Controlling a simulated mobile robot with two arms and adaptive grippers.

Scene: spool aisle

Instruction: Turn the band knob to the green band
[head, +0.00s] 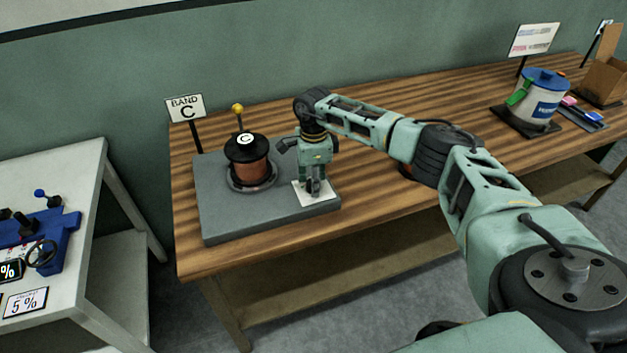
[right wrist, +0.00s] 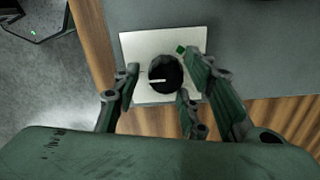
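The band knob (right wrist: 165,75) is round and black, on a pale square plate (right wrist: 138,48) that also shows in the head view (head: 329,192). Its white pointer line points left in the right wrist view. A small green mark (right wrist: 181,49) is on the plate at the knob's upper right. My right gripper (head: 313,186) points down over the plate. In the right wrist view its fingers (right wrist: 163,72) are open, on both sides of the knob, with gaps visible. The knob is hidden by the gripper in the head view. My left gripper is in neither view.
The plate is on a grey base (head: 235,225) with a copper spool (head: 250,172) marked C. A "BAND C" sign (head: 186,107) stands behind. A white-and-blue tub (head: 540,97) and a cardboard box (head: 604,78) are far right. A white table (head: 75,190) stands left, across a floor gap.

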